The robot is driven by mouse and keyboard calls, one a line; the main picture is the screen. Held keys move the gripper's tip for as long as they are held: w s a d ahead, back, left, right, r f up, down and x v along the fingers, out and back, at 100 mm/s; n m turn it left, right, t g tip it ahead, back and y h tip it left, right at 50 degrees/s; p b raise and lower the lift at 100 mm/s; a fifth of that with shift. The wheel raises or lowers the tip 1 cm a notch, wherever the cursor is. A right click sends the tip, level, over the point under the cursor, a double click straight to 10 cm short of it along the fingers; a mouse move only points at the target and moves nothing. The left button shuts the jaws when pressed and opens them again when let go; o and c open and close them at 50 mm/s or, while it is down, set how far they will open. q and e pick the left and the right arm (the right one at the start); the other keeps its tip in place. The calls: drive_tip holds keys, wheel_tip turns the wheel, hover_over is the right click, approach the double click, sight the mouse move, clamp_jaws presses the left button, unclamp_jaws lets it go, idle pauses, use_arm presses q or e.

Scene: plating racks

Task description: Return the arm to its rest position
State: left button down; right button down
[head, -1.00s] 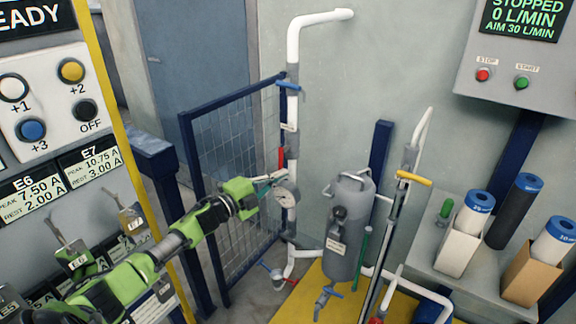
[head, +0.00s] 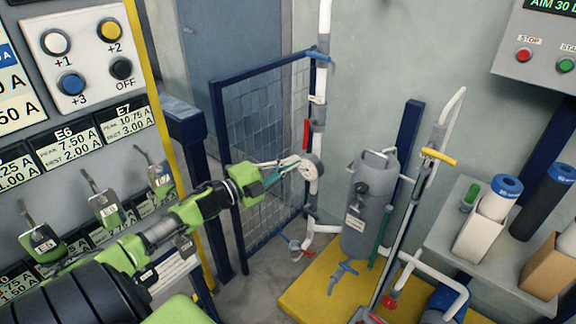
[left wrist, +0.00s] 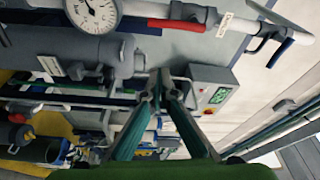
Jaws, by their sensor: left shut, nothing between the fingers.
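My left arm reaches in from the lower left of the head view. My left gripper (head: 291,164) is shut and empty, its slim fingers pointing right. In the head view its tips overlap the round pressure gauge (head: 313,168) on the white vertical pipe; I cannot tell whether they touch. In the left wrist view the teal fingers (left wrist: 159,78) come together at their tips with nothing between them. There the gauge (left wrist: 94,12) shows at the top left, apart from the fingertips. My right gripper is not in view.
A rack panel (head: 85,110) with buttons stands close on the left. A blue mesh fence (head: 265,140) is behind the arm. A grey tank (head: 368,215) stands on a yellow base, with a shelf of filter cartridges (head: 500,197) at the right. Grey floor shows below the fence.

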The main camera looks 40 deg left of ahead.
use_arm(q)
drive_tip(key=shift+s+a, duration=0.2)
drive_tip(key=shift+s, duration=0.25)
idle(0.3)
